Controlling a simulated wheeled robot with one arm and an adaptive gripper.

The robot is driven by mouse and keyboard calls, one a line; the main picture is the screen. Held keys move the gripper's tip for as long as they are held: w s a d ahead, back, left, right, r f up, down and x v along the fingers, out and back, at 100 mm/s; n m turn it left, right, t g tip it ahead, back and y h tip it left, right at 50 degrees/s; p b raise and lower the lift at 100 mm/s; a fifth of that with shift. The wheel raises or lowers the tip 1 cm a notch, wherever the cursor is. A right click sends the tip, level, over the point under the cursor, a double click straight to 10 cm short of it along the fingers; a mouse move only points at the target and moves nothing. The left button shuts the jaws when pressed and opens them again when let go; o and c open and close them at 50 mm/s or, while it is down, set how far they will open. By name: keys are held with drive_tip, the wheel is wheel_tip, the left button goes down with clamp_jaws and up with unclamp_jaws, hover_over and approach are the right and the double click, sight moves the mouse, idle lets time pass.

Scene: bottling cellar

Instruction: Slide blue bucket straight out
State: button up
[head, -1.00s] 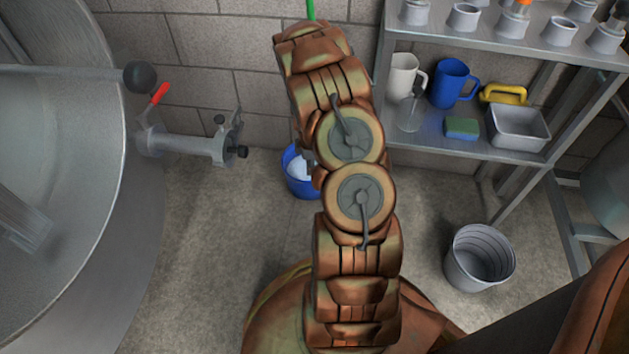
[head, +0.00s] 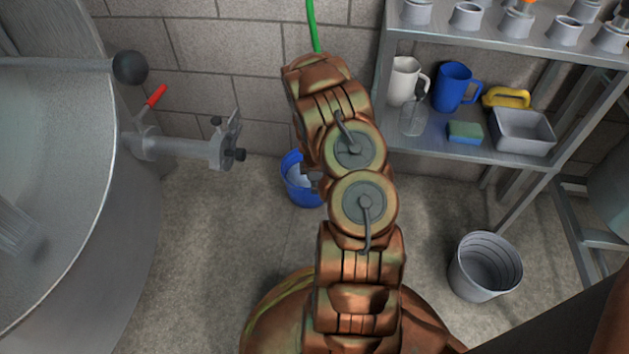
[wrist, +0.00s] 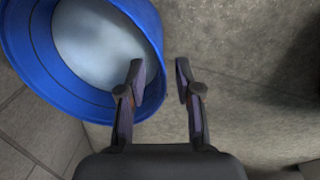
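The blue bucket (head: 292,190) stands on the floor near the back wall, partly hidden behind my arm in the head view. Something pale shows inside it. In the wrist view the blue bucket (wrist: 40,60) fills the upper left. My gripper (wrist: 160,68) is open, with its left finger over the inside of the bucket and its right finger outside, above the floor. The right side of the rim lies between them in the picture. I cannot tell whether either finger touches it. In the head view the gripper is mostly hidden by my arm.
A large steel tank (head: 120,230) with a red-handled valve (head: 190,148) stands on the left. A metal shelf (head: 430,138) with jugs and a sponge is on the right. A grey bucket (head: 470,285) stands at the lower right. The floor (head: 210,240) in front of the blue bucket is clear.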

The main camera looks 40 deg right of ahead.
drive_tip(key=shift+w+d+f+b, duration=0.1)
drive_tip(key=shift+f+b, duration=0.2)
drive_tip(key=shift+f, duration=0.6)
drive_tip(key=shift+w+d+f+b, duration=0.1)
drive_tip(key=shift+f+b, duration=0.2)
drive_tip(key=shift+f, duration=0.6)
clamp_jaws()
